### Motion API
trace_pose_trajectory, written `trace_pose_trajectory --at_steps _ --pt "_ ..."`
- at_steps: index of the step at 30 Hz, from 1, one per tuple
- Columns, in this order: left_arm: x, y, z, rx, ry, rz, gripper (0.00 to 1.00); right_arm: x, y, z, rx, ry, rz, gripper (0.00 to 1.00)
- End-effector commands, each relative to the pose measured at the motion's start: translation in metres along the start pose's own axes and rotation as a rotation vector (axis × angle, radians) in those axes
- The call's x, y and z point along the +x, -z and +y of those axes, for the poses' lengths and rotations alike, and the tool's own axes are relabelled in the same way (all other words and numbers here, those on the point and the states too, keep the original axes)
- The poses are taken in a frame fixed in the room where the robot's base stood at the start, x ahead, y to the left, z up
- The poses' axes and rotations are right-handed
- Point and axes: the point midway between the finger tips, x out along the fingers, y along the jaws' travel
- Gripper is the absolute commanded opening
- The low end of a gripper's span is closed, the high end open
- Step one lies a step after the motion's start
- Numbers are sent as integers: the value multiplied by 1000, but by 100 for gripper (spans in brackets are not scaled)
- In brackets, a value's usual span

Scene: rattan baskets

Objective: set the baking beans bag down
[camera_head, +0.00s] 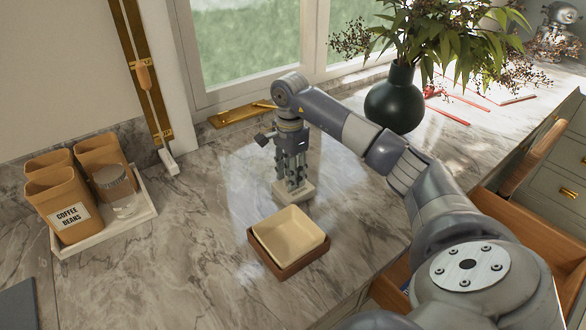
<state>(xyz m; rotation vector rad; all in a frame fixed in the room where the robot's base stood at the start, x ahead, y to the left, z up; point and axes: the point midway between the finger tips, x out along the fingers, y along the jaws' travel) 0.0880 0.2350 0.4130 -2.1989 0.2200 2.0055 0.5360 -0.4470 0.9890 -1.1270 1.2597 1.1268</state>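My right gripper (292,186) points straight down over the marble counter, behind the square bowl. Its fingers are close together on a small, pale beige object, which I take to be the baking beans bag (305,192). The bag is low, at or just above the counter; I cannot tell if it touches. The fingers cover much of it and no label shows. My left gripper is not in view.
A cream square bowl (290,236) sits in a brown square basket (288,270) in front of my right gripper. A white tray (108,232) at left holds tan canisters and a glass jar. A dark green vase (396,102) stands behind my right arm. The left-middle counter is clear.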

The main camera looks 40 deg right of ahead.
Motion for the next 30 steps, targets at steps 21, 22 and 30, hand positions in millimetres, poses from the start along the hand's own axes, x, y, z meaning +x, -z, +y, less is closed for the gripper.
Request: trace_pose_trajectory --at_steps 21,22,30 --pt "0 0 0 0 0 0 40 1 0 0 -1 1 -1 0" --pt "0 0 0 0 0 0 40 1 0 0 -1 1 -1 0" --pt "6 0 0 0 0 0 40 -20 0 -2 -1 7 -1 0"
